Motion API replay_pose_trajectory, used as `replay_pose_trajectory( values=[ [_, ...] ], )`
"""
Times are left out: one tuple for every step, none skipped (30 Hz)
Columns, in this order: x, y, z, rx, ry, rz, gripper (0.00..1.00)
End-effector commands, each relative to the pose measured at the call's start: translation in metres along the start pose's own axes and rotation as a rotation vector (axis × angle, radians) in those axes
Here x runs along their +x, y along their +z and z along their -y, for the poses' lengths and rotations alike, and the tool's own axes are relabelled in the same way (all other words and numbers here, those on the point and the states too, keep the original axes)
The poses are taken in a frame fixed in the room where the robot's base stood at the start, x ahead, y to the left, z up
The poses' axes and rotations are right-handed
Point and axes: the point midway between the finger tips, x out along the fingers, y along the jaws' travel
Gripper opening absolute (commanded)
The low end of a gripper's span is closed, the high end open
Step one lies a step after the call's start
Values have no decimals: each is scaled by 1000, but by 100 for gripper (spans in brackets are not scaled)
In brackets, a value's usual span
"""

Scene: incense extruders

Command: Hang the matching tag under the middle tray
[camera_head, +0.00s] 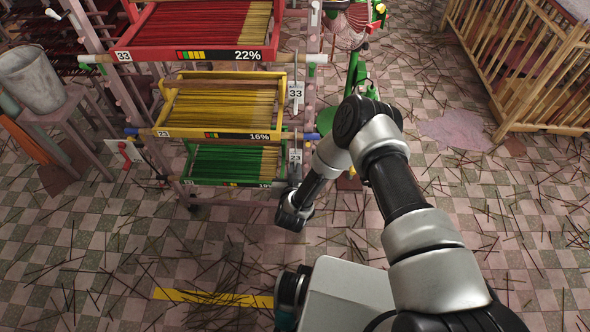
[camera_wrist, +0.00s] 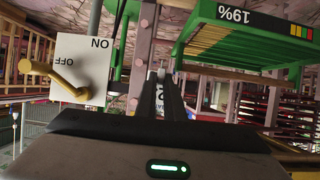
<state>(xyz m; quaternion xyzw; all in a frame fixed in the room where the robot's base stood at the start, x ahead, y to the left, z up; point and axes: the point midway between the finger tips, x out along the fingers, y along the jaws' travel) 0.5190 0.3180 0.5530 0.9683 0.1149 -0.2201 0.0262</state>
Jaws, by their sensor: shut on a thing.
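The middle tray is yellow (camera_head: 222,108), full of sticks, with a 23 label and 16% on its front. A small white tag marked 23 (camera_head: 295,156) is at the rack's right side, just below the yellow tray's level. My gripper (camera_head: 294,208) is below that tag, beside the green tray's right end. In the wrist view its two fingers (camera_wrist: 160,88) are shut on the tag (camera_wrist: 159,93), whose partly covered digits appear upside down. I cannot tell whether the tag is on a hook.
A red tray (camera_head: 205,28) labelled 33 is above, with a white 33 tag (camera_head: 296,93) at the right. The green tray (camera_head: 232,163) is below. An ON/OFF plate with a yellow lever (camera_wrist: 80,72) is close by. A green fan (camera_head: 352,70) stands behind.

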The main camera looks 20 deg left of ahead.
Motion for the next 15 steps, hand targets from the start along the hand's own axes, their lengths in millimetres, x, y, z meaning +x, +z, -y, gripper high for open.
replay_pose_trajectory(
  values=[
    [0,0,0,0,0,-1,0],
    [0,0,0,0,0,-1,0],
    [0,0,0,0,0,-1,0],
    [0,0,0,0,0,0,0],
    [0,0,0,0,0,0,0],
    [0,0,0,0,0,0,0],
    [0,0,0,0,0,0,12],
    [0,0,0,0,0,0,17],
    [0,0,0,0,0,0,24],
    [0,0,0,0,0,0,29],
    [0,0,0,0,0,0,30],
    [0,0,0,0,0,0,30],
    [0,0,0,0,0,0,30],
    [0,0,0,0,0,0,30],
    [0,0,0,0,0,0,30]
  ],
)
